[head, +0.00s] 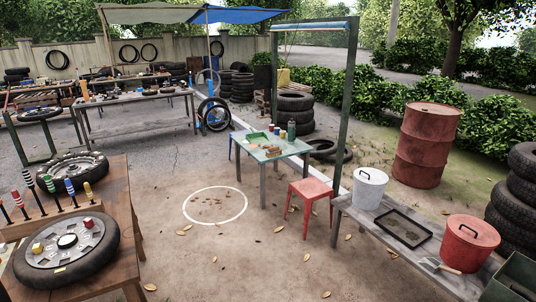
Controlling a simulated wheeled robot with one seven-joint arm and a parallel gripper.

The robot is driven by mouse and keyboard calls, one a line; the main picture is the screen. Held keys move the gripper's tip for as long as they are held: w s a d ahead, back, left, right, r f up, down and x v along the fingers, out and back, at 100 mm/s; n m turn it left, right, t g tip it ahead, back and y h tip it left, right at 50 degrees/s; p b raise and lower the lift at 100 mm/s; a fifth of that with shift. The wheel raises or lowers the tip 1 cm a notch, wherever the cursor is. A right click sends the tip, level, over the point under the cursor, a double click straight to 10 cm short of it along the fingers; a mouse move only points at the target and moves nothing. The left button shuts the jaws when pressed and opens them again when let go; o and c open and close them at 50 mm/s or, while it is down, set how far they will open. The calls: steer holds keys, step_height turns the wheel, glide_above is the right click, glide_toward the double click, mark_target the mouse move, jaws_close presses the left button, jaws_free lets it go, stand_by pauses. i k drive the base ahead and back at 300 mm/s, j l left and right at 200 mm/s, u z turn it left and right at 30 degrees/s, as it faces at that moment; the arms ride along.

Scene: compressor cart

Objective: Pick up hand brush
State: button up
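I cannot clearly make out a hand brush at this size. A small tool with a pale handle and a greyish end (440,265) lies on the grey bench (375,243) at the lower right, in front of the red lidded bucket (470,241). I cannot tell whether it is a brush or a trowel. Small brown items (272,149) lie on the pale green table (283,154) in the middle, too small to name. My gripper is not in view.
A red stool (309,202) stands beside the green table. A white bucket (369,187) and a black-rimmed tray (404,228) are on the bench. A wooden table with a wheel (67,250) fills the lower left. Open ground with a white circle (215,205) lies between.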

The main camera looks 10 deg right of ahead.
mark_target(274, 151)
steer(key=i, duration=4.45)
steer(key=i+u, duration=0.25)
steer(key=i, duration=0.4)
steer(key=i+l+u, duration=0.25)
steer(key=i, duration=0.4)
steer(key=j, duration=0.1)
